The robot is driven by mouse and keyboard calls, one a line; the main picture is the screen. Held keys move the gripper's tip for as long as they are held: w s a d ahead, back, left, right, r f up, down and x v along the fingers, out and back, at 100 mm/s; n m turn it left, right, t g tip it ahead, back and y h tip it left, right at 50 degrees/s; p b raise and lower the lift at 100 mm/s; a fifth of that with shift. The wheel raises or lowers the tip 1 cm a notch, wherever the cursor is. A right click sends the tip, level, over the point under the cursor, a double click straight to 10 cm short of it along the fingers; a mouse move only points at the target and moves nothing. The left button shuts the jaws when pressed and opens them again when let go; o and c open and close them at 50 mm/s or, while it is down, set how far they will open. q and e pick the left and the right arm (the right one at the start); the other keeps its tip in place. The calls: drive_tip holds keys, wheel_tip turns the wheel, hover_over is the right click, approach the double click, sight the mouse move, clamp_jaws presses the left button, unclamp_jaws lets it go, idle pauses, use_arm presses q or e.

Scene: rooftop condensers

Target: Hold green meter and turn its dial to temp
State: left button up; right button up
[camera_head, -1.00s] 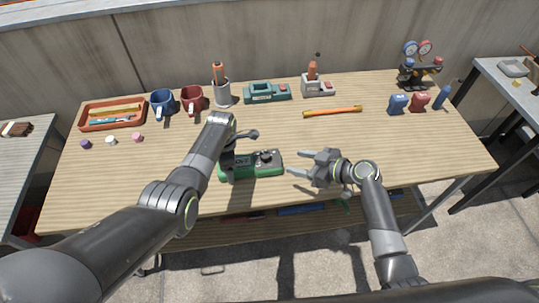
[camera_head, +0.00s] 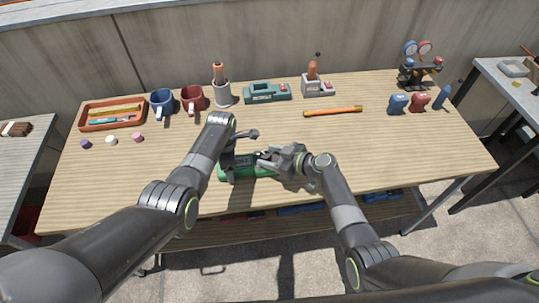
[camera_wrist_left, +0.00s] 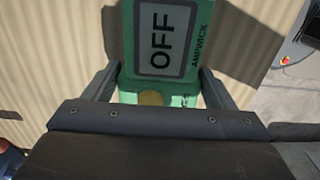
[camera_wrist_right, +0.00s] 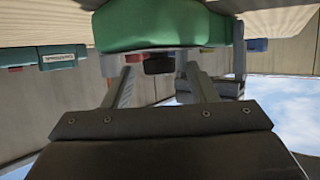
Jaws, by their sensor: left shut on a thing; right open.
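The green meter (camera_head: 236,173) lies near the front middle of the wooden table. My left gripper (camera_head: 240,148) is shut on it, with one finger on each side in the left wrist view (camera_wrist_left: 158,85). The meter's screen (camera_wrist_left: 166,38) reads OFF. My right gripper (camera_head: 272,161) is open at the meter's right end and hides the dial in the head view. In the right wrist view, the meter's green body (camera_wrist_right: 165,27) is just beyond the fingertips. A dark part (camera_wrist_right: 158,64), perhaps the dial, shows between them; I cannot tell whether they touch it.
An orange-handled tool (camera_head: 333,111) lies behind and to the right. The table's right front is clear.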

drive_tip(key=shift+w+a+f, duration=0.1)
drive_tip(key=shift+a, duration=0.1)
drive_tip(key=c, duration=1)
drive_tip(key=shift+s+a+m+t+h, duration=0.1)
drive_tip(key=shift+m+t+h, duration=0.3)
drive_tip(key=shift+m, duration=0.1)
drive_tip(key=shift+s+a+m+t+h, duration=0.1)
drive_tip(key=shift+m+t+h, duration=0.2)
drive_tip(key=shift+m+t, duration=0.15)
drive_tip(key=shift+m+t+h, duration=0.95)
drive_tip(key=shift+m+h, duration=0.25)
drive_tip(key=shift+m, duration=0.15)
drive_tip(key=o, duration=1)
